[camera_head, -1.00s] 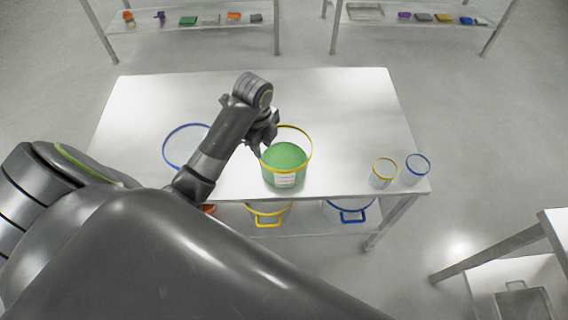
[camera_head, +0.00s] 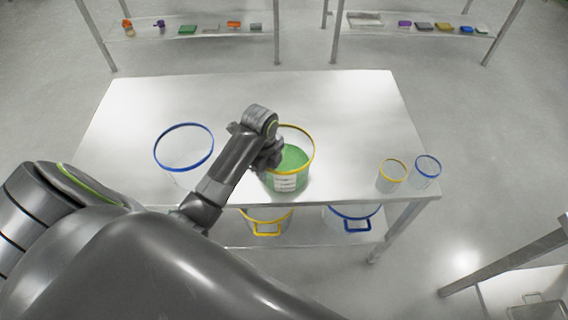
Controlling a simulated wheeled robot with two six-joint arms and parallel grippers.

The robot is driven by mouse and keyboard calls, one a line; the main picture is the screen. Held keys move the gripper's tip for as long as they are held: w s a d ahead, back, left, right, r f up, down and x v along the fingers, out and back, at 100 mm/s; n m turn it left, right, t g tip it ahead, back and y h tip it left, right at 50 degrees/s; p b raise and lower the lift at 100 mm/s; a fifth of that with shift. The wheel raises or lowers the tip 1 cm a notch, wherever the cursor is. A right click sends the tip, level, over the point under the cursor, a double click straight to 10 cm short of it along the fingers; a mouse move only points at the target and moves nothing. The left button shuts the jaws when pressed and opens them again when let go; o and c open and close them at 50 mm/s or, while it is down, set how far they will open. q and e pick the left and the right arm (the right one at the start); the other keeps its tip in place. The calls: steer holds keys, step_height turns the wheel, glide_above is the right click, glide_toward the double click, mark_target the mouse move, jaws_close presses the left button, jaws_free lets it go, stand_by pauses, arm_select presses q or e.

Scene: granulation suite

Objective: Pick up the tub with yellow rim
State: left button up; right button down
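A clear tub with a yellow rim (camera_head: 289,182) stands upright on the white table, with green contents and a white label on its front. My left gripper (camera_head: 268,158) is at the tub's left side, by the rim, and covers part of that side. Its fingers are dark and partly hidden by my own wrist, so I cannot tell whether they are open or shut, or touching the tub. My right gripper is not in view.
A blue-rimmed tub (camera_head: 184,150) stands left on the table (camera_head: 340,100). A small yellow-rimmed cup (camera_head: 391,176) and blue-rimmed cup (camera_head: 425,173) stand near its right edge. Yellow-handled (camera_head: 266,222) and blue-handled (camera_head: 352,218) tubs sit below. The table's back is clear.

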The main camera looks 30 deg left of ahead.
mark_target(269, 180)
arm_select(q)
steer(key=f, duration=0.3)
steer(key=shift+d+f, duration=0.1)
steer(key=shift+d, duration=0.1)
steer(key=shift+c, duration=0.3)
jaws_close()
steer(key=shift+w, duration=0.1)
stand_by(0.9)
